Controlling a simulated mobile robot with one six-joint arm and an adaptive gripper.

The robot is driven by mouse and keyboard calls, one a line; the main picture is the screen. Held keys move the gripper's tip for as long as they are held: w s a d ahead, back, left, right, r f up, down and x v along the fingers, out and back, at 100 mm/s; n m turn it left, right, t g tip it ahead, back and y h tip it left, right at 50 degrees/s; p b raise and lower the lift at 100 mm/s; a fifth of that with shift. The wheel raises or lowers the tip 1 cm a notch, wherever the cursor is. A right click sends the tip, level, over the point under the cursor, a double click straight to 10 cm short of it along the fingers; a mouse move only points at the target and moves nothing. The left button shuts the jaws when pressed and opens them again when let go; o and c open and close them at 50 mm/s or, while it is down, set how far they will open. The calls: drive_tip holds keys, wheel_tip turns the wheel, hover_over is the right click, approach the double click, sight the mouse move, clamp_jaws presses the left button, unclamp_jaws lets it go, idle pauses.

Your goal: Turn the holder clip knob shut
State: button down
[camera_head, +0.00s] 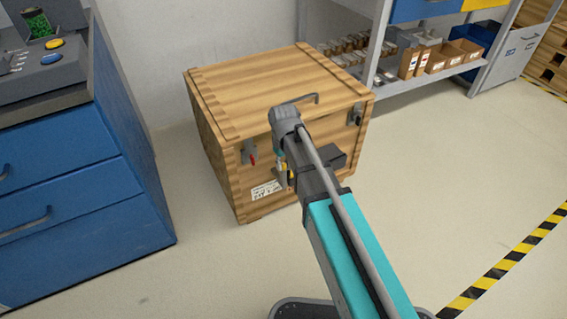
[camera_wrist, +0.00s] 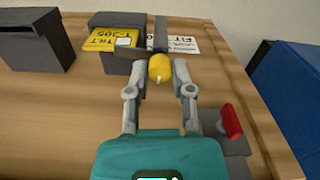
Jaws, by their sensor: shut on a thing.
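The holder clip (camera_wrist: 124,62) is a dark grey block on the wooden crate's front face, with a yellow tag (camera_wrist: 103,40) in it. A grey bar crosses it by the yellow knob (camera_wrist: 160,69). My gripper (camera_wrist: 158,72) has its two fingertips on either side of this knob and is shut on it. The knob's far side and shaft are hidden. In the head view my arm reaches the front of the crate (camera_head: 262,85) and covers most of the clip. Only a little yellow shows beside the wrist.
A red-handled latch (camera_wrist: 231,122) sits close to the right finger in the wrist view. A dark box (camera_wrist: 38,44) is on the face at left. A blue drawer cabinet (camera_head: 75,185) stands left of the crate. Shelves (camera_head: 420,65) stand behind; floor at right is clear.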

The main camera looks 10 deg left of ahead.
drive_tip(key=shift+n, duration=0.4)
drive_tip(key=shift+c, duration=2.4)
unclamp_jaws()
drive_tip(key=shift+m, duration=0.4)
